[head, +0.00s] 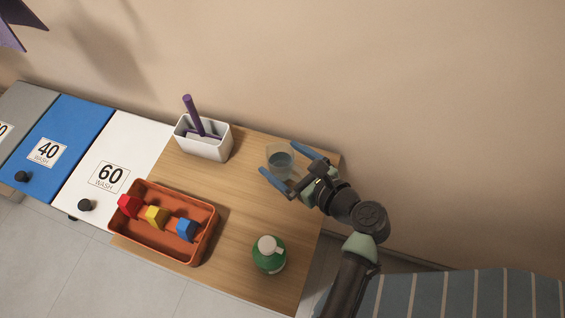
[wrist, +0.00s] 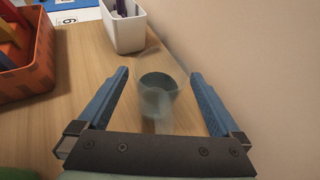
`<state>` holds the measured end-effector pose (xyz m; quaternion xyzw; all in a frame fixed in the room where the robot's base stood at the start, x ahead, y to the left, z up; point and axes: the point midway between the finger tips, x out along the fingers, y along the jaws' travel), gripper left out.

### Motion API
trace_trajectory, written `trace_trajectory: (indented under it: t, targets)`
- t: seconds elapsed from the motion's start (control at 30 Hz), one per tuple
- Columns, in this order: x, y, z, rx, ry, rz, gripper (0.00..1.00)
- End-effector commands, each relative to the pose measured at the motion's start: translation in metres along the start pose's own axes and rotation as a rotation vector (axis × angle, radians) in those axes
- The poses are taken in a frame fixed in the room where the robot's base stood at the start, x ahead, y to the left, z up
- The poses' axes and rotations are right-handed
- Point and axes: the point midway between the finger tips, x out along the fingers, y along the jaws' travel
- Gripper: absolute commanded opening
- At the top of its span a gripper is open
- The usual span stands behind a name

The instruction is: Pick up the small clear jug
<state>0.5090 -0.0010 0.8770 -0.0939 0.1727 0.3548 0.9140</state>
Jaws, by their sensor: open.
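The small clear jug (head: 280,160) stands on the wooden table near its back right corner. It is see-through with a darker grey-blue lower part, and it also shows in the wrist view (wrist: 158,97). My gripper (head: 286,164) is open, with its two blue fingers on either side of the jug. In the wrist view the jug is between the fingers (wrist: 160,85), with visible gaps on both sides. The jug's near edge is faint and hard to make out. I cannot tell the height of the fingers against it.
A white holder (head: 203,146) with a purple-handled tool stands at the table's back. An orange tray (head: 213,232) with red, yellow and blue blocks lies at front left. A green bottle (head: 269,258) with a white cap stands at front right. The wall (wrist: 250,60) is close behind the jug.

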Motion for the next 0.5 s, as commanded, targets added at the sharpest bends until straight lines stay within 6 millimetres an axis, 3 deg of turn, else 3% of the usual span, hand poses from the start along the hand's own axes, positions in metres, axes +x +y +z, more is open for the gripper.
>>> trace_trajectory:
  t: [0.1,0.33,0.37,0.5]
  targets:
    - [0.0113,0.0002,-0.0003,-0.001,0.000,0.001,1.00]
    - [0.0132,0.0000,-0.0002,0.000,0.000,-0.001,1.00]
    - [0.0131,0.0000,-0.0002,0.000,0.000,0.000,0.98]
    - [0.0129,0.0001,-0.0002,0.000,0.000,0.000,0.73]
